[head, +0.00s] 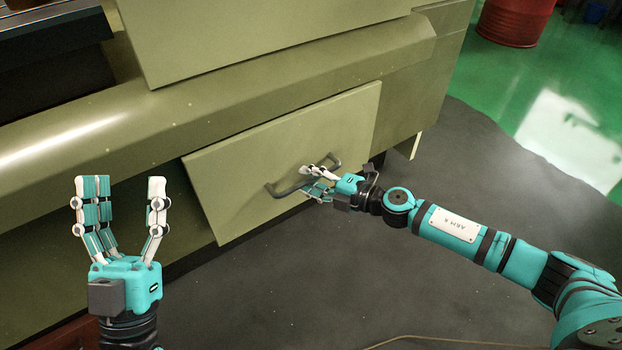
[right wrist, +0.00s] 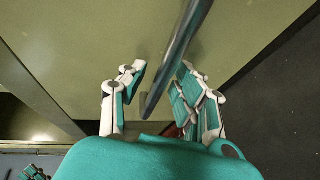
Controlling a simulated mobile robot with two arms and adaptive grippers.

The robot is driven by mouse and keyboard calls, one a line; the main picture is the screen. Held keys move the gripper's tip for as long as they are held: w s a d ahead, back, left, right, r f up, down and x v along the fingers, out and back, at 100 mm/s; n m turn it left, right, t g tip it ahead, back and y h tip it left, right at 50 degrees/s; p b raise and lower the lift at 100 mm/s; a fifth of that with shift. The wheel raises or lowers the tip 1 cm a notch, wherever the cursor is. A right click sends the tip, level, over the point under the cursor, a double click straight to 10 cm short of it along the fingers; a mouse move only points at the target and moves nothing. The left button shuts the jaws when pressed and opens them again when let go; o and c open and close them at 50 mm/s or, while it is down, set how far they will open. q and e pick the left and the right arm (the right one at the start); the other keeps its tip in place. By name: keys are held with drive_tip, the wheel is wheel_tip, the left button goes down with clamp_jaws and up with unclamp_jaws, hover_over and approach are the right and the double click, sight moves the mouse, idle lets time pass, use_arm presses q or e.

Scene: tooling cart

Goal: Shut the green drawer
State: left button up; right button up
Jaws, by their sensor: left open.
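The green drawer (head: 245,155) is in the lower cabinet, and its front panel stands out from the cabinet face around it. A dark bar handle (head: 287,187) is fixed across the panel. My right gripper (head: 310,180) is at the handle, with fingers on both sides of it. In the right wrist view, the handle bar (right wrist: 178,55) runs between the partly bent fingers of this gripper (right wrist: 162,72). Whether they grip it is unclear. My left gripper (head: 120,185) is open and empty, raised left of the drawer with its fingers up.
The olive-green cabinet (head: 290,80) has a long ledge above the drawer. Dark grey floor (head: 300,290) lies open in front. A red barrel (head: 513,20) stands far off on green floor at the top right. A thin cable (head: 430,338) lies near the bottom.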

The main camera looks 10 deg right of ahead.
clamp_jaws()
drive_tip(key=shift+w, duration=0.2)
use_arm(q)
drive_tip(key=shift+w+d+f+g+y+p, duration=0.1)
drive_tip(key=shift+w+f+g+y+p, duration=0.2)
drive_tip(key=shift+w+f+g, duration=0.55)
drive_tip(key=shift+w+f+g+y+p, duration=0.3)
drive_tip(key=shift+w+f+g, duration=0.3)
drive_tip(key=shift+f, duration=0.4)
use_arm(e)
drive_tip(key=shift+w+a, duration=0.45)
drive_tip(key=shift+w, duration=0.7)
drive_tip(key=shift+w+a, duration=0.4)
drive_tip(key=shift+w, duration=0.75)
drive_tip(key=shift+w+a, duration=0.45)
drive_tip(key=shift+w, duration=0.7)
drive_tip(key=shift+o, duration=0.9)
unclamp_jaws()
